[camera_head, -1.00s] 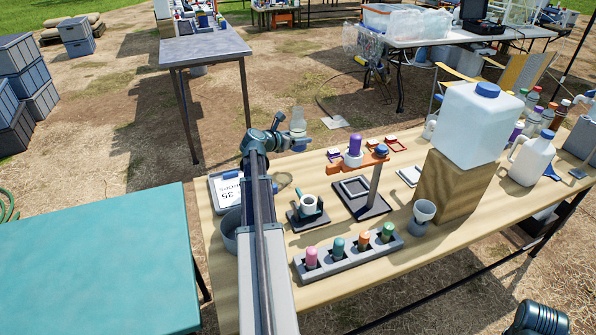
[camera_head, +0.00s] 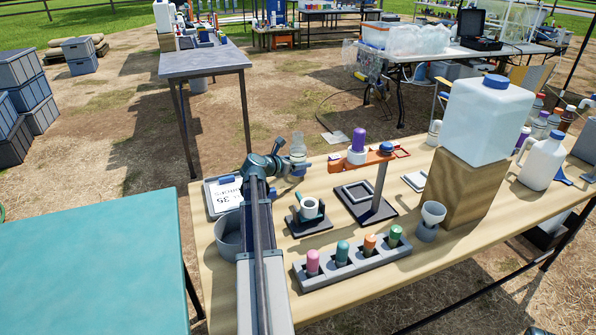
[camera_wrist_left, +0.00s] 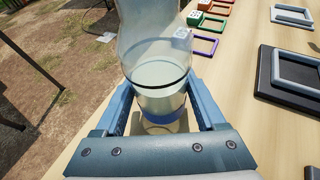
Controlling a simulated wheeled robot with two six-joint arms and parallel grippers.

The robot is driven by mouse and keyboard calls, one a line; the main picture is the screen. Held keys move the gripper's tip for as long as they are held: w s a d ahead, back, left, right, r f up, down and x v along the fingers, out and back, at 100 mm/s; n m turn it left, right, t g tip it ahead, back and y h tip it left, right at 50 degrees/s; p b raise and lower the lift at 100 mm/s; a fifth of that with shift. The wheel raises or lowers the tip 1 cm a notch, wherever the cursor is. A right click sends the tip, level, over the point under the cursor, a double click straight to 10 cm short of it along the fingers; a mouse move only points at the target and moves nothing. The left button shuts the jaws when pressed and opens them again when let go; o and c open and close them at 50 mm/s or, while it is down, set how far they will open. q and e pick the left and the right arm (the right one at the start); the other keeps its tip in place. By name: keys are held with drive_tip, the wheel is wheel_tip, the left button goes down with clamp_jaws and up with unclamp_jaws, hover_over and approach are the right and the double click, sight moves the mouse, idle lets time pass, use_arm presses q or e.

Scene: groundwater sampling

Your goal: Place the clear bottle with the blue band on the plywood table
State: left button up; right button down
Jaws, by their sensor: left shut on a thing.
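The clear bottle (camera_head: 298,146) is held upright in my left gripper (camera_head: 293,169), at the far edge of the plywood table (camera_head: 455,238). In the left wrist view the bottle (camera_wrist_left: 155,72) stands between the two blue fingers, partly filled, with a dark line around it and a blue band low down. My left gripper (camera_wrist_left: 160,112) is shut on its lower part. The bottle's base is partly hidden by the gripper, and I cannot tell whether it touches the tabletop. My right gripper is not seen clearly in any view.
A rack (camera_head: 353,261) of coloured vials, a small funnel cup (camera_head: 430,218) and a wooden block (camera_head: 462,190) stand nearer.

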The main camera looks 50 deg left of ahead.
use_arm(q)
drive_tip(key=shift+f, duration=0.65)
drive_tip(key=shift+r, duration=0.15)
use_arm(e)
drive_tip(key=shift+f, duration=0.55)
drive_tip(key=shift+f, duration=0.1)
use_arm(q)
drive_tip(key=o, duration=1.1)
drive_tip(key=shift+f, duration=0.2)
drive_tip(key=o, duration=0.4)
drive_tip(key=shift+o, duration=0.2)
drive_tip(key=shift+r, duration=0.15)
